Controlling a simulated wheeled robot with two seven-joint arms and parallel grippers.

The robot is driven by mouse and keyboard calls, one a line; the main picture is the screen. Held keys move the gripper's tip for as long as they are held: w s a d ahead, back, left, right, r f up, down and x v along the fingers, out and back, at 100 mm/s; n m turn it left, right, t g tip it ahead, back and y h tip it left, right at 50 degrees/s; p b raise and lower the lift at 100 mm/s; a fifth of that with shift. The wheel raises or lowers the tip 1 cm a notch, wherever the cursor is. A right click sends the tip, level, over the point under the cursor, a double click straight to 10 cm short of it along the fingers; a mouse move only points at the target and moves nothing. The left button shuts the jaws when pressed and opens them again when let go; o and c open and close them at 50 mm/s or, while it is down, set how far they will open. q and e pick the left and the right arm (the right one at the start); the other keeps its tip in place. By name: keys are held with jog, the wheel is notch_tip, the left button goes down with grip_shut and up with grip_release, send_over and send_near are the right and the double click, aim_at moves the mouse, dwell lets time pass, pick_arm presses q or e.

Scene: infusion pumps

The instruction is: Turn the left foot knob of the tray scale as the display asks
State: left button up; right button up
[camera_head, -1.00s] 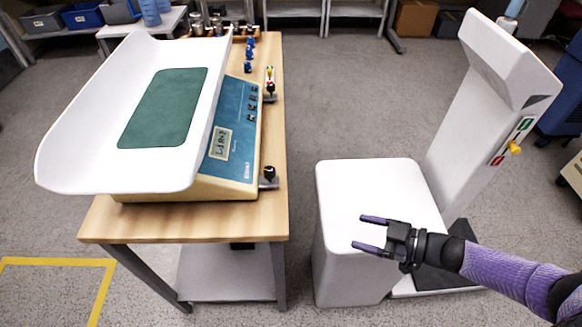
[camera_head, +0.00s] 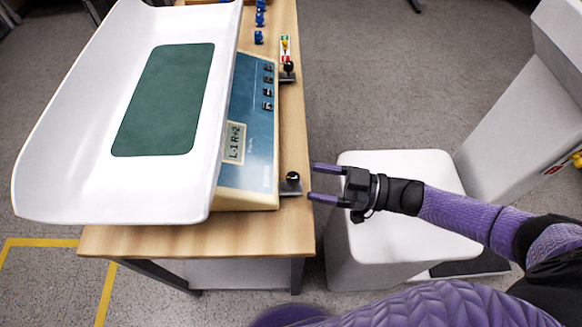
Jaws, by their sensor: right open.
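The tray scale has a white curved tray (camera_head: 85,105) with a green mat and a blue sloping panel (camera_head: 262,125) on a cream base. Its small display (camera_head: 234,143) seems to read "L-1 R+2", turned sideways. One black foot knob (camera_head: 291,178) stands on a bracket at the near corner of the panel side. Another black foot knob (camera_head: 288,68) stands farther back on that side. My right gripper (camera_head: 314,182) is open and empty, its purple fingers pointing left toward the near knob, just short of it. My left gripper is out of view.
The scale stands on a wooden table (camera_head: 200,238), whose right edge runs beside the knobs. Small blue pieces (camera_head: 259,20) and a yellow-and-red item (camera_head: 284,45) are farther back. A white machine (camera_head: 400,245) stands under my right forearm.

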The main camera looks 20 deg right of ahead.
aim_at(293, 177)
jog(key=x, duration=0.5)
jog(key=shift+w+a+b, duration=0.15)
jog(key=shift+a+b, duration=0.1)
jog(key=shift+b, duration=0.05)
grip_shut()
